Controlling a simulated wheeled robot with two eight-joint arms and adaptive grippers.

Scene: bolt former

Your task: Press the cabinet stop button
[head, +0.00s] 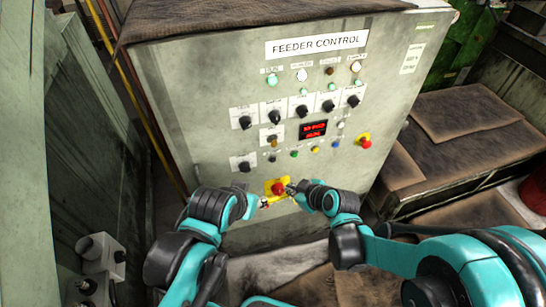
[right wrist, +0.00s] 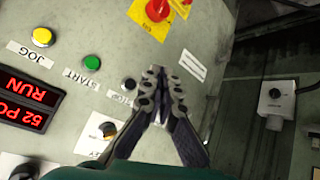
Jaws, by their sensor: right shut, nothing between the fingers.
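The grey cabinet (head: 215,110) marked FEEDER CONTROL faces me. A red mushroom button (head: 277,188) on a yellow plate sits low on its front; it also shows at the top of the right wrist view (right wrist: 157,10). A small dark button (right wrist: 129,84) beside green START has a label I cannot read fully. My right gripper (head: 290,191) is shut and empty, just right of the low red button; its fingertips (right wrist: 155,73) appear below that button, apart from it. My left gripper (head: 264,203) is at its lower left, too small to judge.
Rows of black knobs (head: 274,117), lamps and a red display (head: 313,129) fill the panel above. A brown padded bench (head: 440,155) stands right.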

